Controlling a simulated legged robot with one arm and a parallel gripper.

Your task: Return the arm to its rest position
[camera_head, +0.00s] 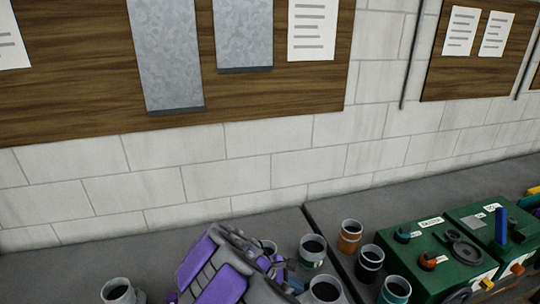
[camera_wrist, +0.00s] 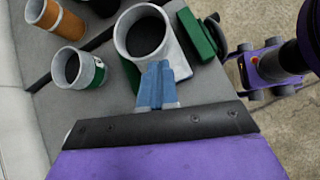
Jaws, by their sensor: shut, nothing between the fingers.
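My gripper (camera_wrist: 157,75) shows in the wrist view with its two blue fingers together and nothing between them. The fingertips overlap the near rim of a pale cup (camera_wrist: 178,62) in that view; whether they touch it I cannot tell. The cup's dark inside faces the camera. In the head view my purple and grey arm rises at the bottom centre, low over the grey bench (camera_head: 75,272), and hides part of the cups behind it. The fingers are mostly hidden there.
Several cups stand close around my arm, including a green-banded cup (camera_head: 312,251), an orange cup (camera_head: 349,236) and a black cup (camera_head: 369,263). Green boxes with knobs (camera_head: 440,250) stand at right. A block wall (camera_head: 240,160) with boards is behind. Open floor (camera_wrist: 285,125) lies beyond the bench edge.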

